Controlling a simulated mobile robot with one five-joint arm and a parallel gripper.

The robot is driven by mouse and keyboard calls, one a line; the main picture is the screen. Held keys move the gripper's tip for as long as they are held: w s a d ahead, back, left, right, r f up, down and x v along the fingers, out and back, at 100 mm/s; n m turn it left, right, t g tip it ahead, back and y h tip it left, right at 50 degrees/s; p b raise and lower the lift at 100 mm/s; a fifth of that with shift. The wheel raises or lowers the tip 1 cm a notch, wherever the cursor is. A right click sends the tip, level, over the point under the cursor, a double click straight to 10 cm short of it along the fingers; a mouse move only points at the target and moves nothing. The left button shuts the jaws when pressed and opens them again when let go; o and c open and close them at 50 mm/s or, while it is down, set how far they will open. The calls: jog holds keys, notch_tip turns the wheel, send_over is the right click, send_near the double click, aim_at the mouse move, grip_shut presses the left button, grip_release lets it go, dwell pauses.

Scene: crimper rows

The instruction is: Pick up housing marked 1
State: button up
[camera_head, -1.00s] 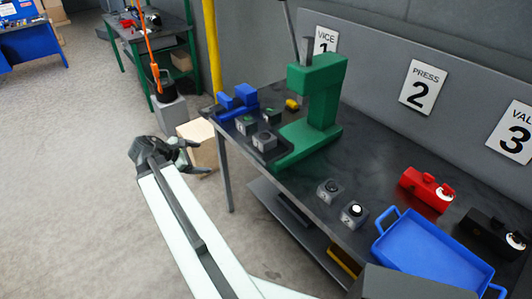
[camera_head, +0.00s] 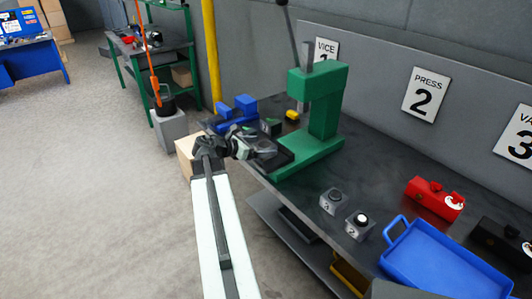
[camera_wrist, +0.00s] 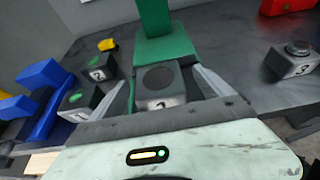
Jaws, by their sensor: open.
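My gripper (camera_head: 258,146) is open at the near side of the green press. In the wrist view my gripper (camera_wrist: 168,80) has its two fingers on either side of a grey housing with a dark round top (camera_wrist: 159,78). I cannot tell whether the fingers touch it, and the mark on its front is too blurred to read surely. Two housings with green round tops stand to its left: one farther back (camera_wrist: 98,68), with a mark that looks like 2, and one nearer (camera_wrist: 80,98), with a mark that may be 1. In the head view my gripper partly hides this group.
The green press (camera_head: 318,110) stands just behind the housings. A blue vice (camera_head: 238,112) is to their left. Two more housings (camera_head: 334,201) (camera_head: 359,226), a blue tray (camera_head: 440,262) and a red valve (camera_head: 434,198) are to the right on the dark bench.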

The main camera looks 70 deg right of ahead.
aim_at(265, 145)
jog(key=x, duration=0.2)
jog(key=shift+s+d+f, duration=0.1)
jog(key=shift+d+f, duration=0.1)
jog(key=shift+d, duration=0.05)
jog(key=shift+r, duration=0.1)
grip_shut()
notch_tip(265, 145, up, 10)
jog(key=p, duration=1)
jog(key=shift+r, duration=0.15)
